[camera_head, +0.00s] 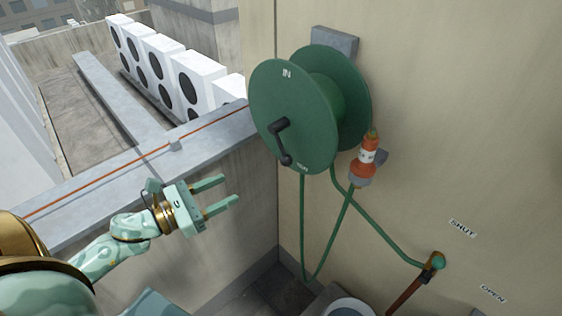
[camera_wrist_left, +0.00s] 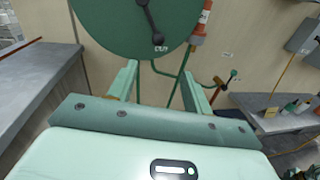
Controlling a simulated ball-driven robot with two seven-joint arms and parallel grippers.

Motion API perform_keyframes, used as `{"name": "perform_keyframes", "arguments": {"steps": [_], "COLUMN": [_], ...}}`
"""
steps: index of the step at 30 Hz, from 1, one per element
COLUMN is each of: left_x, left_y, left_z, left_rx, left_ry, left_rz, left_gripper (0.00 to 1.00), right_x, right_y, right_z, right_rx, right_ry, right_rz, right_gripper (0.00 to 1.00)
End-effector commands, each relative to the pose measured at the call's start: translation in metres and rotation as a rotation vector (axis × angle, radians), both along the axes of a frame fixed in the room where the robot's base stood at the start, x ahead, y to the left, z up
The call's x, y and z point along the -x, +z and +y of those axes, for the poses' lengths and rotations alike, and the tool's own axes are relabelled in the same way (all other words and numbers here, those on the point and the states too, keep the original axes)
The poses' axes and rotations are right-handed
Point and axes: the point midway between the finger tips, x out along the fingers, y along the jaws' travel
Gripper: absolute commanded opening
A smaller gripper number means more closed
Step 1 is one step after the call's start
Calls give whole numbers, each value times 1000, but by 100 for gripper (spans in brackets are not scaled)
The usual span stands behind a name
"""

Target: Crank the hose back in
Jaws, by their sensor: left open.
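A green hose reel (camera_head: 293,112) is mounted on the beige wall, with "IN" lettered near its top and a second label near the bottom. Its black crank (camera_head: 279,143) has its knob at the lower end; the crank also shows in the left wrist view (camera_wrist_left: 152,20). The green hose (camera_head: 302,220) hangs in a loop below the reel. Its orange-and-white nozzle (camera_head: 365,160) sits upright at a wall holder right of the reel. My left gripper (camera_head: 230,188) is open and empty, below and left of the crank, apart from it. My right gripper is out of view.
A grey parapet ledge (camera_head: 110,178) with an orange line runs along the left, with white condensers (camera_head: 160,60) beyond. A cluttered grey bench (camera_wrist_left: 275,122) stands at right.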

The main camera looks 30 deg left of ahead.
Motion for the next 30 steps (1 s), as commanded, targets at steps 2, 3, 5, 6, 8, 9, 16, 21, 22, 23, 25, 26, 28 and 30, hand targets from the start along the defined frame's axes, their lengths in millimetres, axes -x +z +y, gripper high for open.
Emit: {"name": "perform_keyframes", "arguments": {"steps": [2,3,5,6,8,9,16,21,22,23,25,26,28,30], "left_x": [-11,-18,-30,-39,-54,-63,-110,-130,-133,-134,-137,-137,-138,-138], "left_y": [4,5,6,6,7,6,5,2,2,2,1,1,1,0], "left_z": [-5,-9,-15,-20,-27,-33,-58,-70,-71,-72,-74,-74,-74,-74], "left_rx": [-1,0,0,0,1,1,1,3,2,1,1,1,0,1], "left_ry": [0,-1,1,1,1,1,3,3,3,3,2,2,2,2], "left_rz": [-3,-4,-5,-5,-4,-3,-1,1,1,2,2,2,1,2], "left_gripper": [50,50,50,50,50,50,50,50,50,50,50,50,50,50], "right_x": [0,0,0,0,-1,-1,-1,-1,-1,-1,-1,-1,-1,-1], "right_y": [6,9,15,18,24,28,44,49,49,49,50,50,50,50], "right_z": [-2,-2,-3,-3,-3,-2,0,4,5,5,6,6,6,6], "right_rx": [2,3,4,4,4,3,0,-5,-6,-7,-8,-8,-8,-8], "right_ry": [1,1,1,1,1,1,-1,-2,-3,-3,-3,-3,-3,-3], "right_rz": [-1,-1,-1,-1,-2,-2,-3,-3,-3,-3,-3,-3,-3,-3], "right_gripper": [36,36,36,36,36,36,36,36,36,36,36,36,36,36]}}
